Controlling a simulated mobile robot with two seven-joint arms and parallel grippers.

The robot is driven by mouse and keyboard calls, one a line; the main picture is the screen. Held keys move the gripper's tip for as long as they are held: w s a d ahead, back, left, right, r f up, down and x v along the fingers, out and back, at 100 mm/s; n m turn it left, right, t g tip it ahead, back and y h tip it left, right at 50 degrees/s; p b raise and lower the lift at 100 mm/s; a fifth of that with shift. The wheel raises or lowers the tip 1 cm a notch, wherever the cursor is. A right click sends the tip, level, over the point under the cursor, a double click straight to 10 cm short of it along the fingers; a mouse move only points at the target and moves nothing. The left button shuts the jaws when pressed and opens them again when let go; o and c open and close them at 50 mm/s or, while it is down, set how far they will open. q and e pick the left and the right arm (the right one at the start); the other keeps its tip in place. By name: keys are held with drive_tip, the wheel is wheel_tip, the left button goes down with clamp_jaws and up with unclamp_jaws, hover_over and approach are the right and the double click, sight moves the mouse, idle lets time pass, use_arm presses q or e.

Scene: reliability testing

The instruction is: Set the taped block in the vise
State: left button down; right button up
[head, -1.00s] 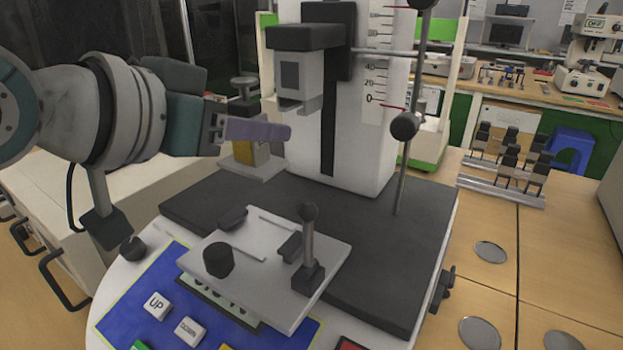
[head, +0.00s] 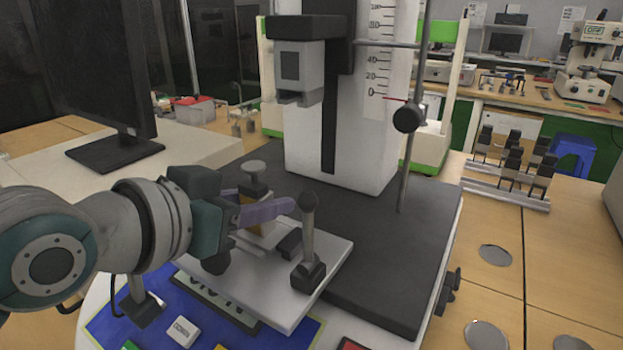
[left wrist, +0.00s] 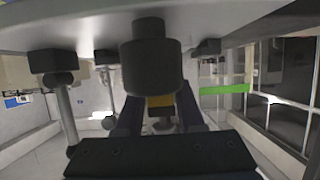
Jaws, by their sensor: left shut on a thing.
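The yellow part also shows between the fingers in the left wrist view (left wrist: 160,101). The vise is the light plate (head: 322,255) with dark jaws (head: 290,242), a black knob (head: 217,263) and a lever post (head: 308,240). The block is low over the plate's far left part; I cannot tell whether it touches. My gripper hides part of the plate. My right gripper is not in view.
The tester's column (head: 345,130) and overhanging head (head: 299,70) stand just behind the vise. A thin vertical rod (head: 412,170) rises to the right. A blue button panel (head: 150,325) lies in front. The dark base (head: 390,250) is clear on the right.

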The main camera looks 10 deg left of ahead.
use_arm(q)
drive_tip(key=c, duration=0.5)
unclamp_jaws()
drive_tip(key=shift+f, duration=0.1)
drive_tip(key=shift+s+a+r, duration=0.1)
drive_tip(key=shift+s+r, duration=0.1)
drive_tip(key=shift+r, duration=0.1)
drive_tip(key=p+v, duration=0.2)
drive_tip(key=v, duration=0.9)
drive_tip(key=s+f+g+y, duration=0.1)
drive_tip(key=s+f, duration=0.1)
drive_tip(key=s+f+g+y, duration=0.1)
drive_tip(key=s+f+g, duration=0.1)
drive_tip(key=s+f, duration=0.1)
drive_tip(key=s+f+n+g, duration=0.1)
drive_tip(key=s+f+g, duration=0.1)
drive_tip(key=s, duration=0.1)
drive_tip(key=shift+a+f+y, duration=0.2)
drive_tip(key=shift+a+y, duration=0.2)
drive_tip(key=s+f+g, duration=0.1)
drive_tip(key=s, duration=0.1)
drive_tip(key=s+f+g+y, duration=0.1)
drive_tip(key=s, duration=0.2)
drive_tip(key=s+a+f+n+g, duration=0.1)
drive_tip(key=s+g, duration=0.1)
drive_tip(key=s, duration=0.1)
drive_tip(key=shift+y, duration=0.3)
